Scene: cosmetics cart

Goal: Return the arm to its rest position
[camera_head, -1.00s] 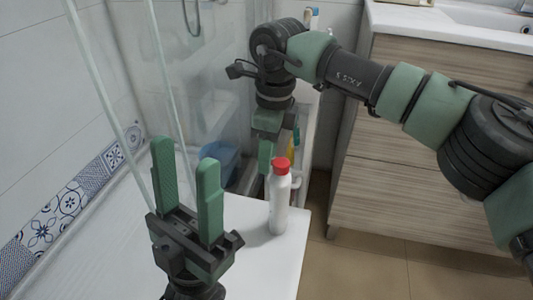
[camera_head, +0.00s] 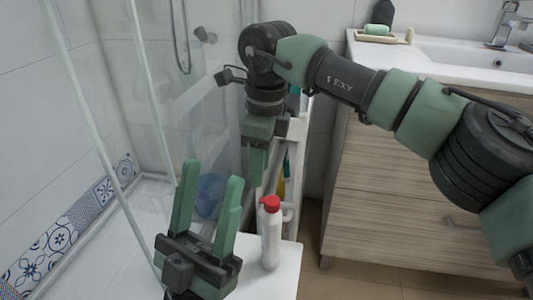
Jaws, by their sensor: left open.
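My left gripper (camera_head: 206,205) is at the lower left with its two green fingers pointing up, open and empty. My right arm comes in from the right, and its gripper (camera_head: 257,165) hangs down in the middle of the view. Its fingers are seen edge-on, so I cannot tell whether it is open or shut. A white bottle with a red cap (camera_head: 271,235) stands upright on the white surface (camera_head: 283,276), just right of my left gripper and below the right one. No gripper appears to hold it.
A narrow white cart (camera_head: 297,165) with bottles stands behind the right gripper. Glass shower panels (camera_head: 148,120) are at left. A wooden cabinet (camera_head: 390,200) with a sink (camera_head: 470,52) and a soap dish (camera_head: 378,38) stands at right. Floor shows between.

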